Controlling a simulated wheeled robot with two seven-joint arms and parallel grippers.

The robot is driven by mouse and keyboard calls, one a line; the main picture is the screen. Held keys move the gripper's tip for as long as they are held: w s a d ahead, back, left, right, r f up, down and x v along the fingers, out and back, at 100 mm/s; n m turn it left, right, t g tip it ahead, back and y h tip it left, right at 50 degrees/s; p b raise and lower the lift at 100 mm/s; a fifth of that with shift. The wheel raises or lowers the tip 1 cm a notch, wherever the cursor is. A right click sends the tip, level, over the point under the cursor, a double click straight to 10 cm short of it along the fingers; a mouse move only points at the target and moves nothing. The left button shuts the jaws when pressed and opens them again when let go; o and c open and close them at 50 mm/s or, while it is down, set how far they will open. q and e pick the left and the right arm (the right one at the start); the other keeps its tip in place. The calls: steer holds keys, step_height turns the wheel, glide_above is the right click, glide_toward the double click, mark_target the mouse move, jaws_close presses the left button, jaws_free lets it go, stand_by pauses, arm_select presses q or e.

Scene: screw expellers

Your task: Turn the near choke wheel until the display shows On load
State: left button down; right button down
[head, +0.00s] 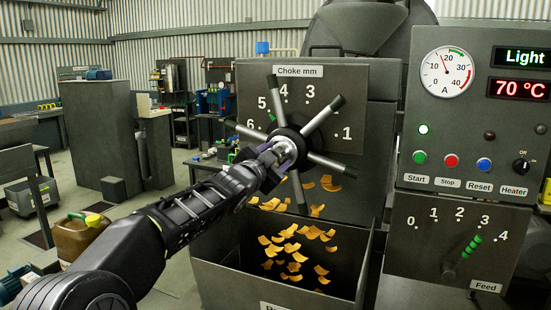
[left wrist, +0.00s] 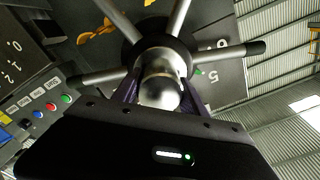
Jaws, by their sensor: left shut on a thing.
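The choke wheel (head: 322,114) is a dark hub with several grey spokes with black tips, on a panel marked Choke mm (head: 298,71). My left gripper (head: 281,155) is shut on the wheel's silver centre knob, its fingers on either side. The knob (left wrist: 160,88) shows between the fingers in the left wrist view. A small green mark (head: 272,117) shows near the 5 on the scale. The display (head: 525,57) reads Light, with 70 °C on the readout (head: 519,89) below. My right gripper is out of view.
Orange flakes (head: 296,245) fall into an open bin (head: 237,272) under the wheel. The control panel (head: 463,183) with Start, Stop, Reset and Heater stands to the right, above a green-striped Feed lever (head: 470,247). The amp gauge (head: 446,73) needle points just below 20.

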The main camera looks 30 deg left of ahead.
arm_select(q)
steer(key=c, duration=0.6)
jaws_free()
steer(key=shift+s, duration=0.1)
steer(key=b+v, duration=0.1)
steer(key=v, duration=0.6)
steer(key=shift+s, duration=0.35)
